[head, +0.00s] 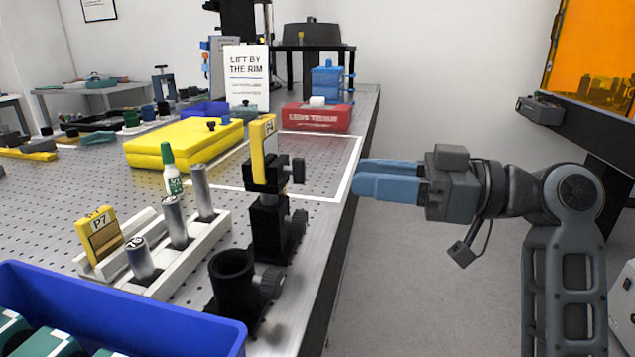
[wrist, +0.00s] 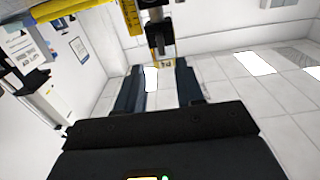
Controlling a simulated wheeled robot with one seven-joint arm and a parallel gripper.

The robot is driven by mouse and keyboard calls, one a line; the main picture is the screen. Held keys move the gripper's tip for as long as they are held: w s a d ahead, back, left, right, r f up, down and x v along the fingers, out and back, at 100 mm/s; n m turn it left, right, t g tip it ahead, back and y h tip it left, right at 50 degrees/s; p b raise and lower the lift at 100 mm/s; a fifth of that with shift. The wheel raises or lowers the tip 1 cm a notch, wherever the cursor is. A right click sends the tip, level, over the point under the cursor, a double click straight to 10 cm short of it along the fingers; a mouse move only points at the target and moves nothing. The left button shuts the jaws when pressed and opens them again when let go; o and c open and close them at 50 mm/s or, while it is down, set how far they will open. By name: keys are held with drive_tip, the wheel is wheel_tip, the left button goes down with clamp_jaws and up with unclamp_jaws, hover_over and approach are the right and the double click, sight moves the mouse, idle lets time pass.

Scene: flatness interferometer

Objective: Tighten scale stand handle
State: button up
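The black scale stand (head: 268,222) rises near the right edge of the perforated table. It holds an upright yellow scale plate (head: 263,135) marked P4. A small black handle (head: 298,171) sticks out at its upper right, and a larger dark knob (head: 295,225) sits lower on the right. My gripper (head: 358,176) is open and empty, with blue fingers pointing left, apart from the stand on its right. In the wrist view, the open fingers (wrist: 157,78) point towards yellow and black parts (wrist: 157,30), apparently of the stand. Which part is the handle there is unclear.
A black holder (head: 232,278) with a knob stands in front. A white rack (head: 165,250) with metal posts and a blue bin (head: 130,315) lie at the front left. A yellow case (head: 185,143) and a red box (head: 317,116) are further back. Open floor lies right of the table.

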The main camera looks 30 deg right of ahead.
sight(294, 171)
drive_tip(key=x, duration=0.7)
drive_tip(key=shift+w+a+p, duration=0.25)
drive_tip(key=shift+p, duration=0.05)
clamp_jaws()
drive_tip(key=shift+r, duration=0.1)
